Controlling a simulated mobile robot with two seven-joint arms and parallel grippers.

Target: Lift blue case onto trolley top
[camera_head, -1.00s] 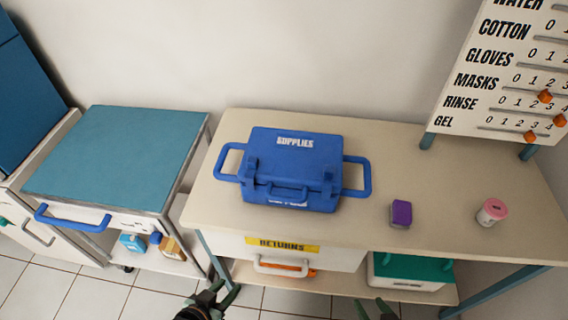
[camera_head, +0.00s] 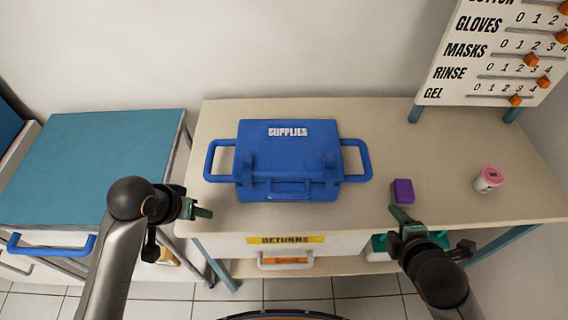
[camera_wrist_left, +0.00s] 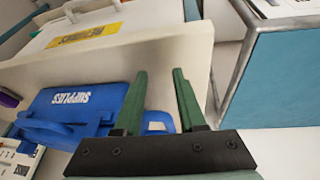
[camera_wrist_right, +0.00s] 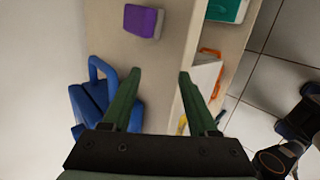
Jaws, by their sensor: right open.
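The blue case (camera_head: 288,158), lettered SUPPLIES, sits on the beige table, shut, with a loop handle on each side. In the left wrist view the case (camera_wrist_left: 75,105) lies beside the fingers; in the right wrist view only part of it (camera_wrist_right: 88,105) shows. The trolley with its flat teal top (camera_head: 85,160) stands left of the table, its top bare. My left gripper (camera_head: 196,205) is open and empty, near the table's front left corner, below the case's left handle. My right gripper (camera_head: 415,232) is open and empty at the table's front edge, right of the case.
A purple block (camera_head: 402,191) and a pink-lidded jar (camera_head: 488,180) stand on the table (camera_head: 445,140) right of the case. A counting board (camera_head: 490,60) stands at the back right. A drawer labelled RETURNS (camera_head: 285,241) is under the tabletop. A blue handle (camera_head: 50,245) juts from the trolley's front.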

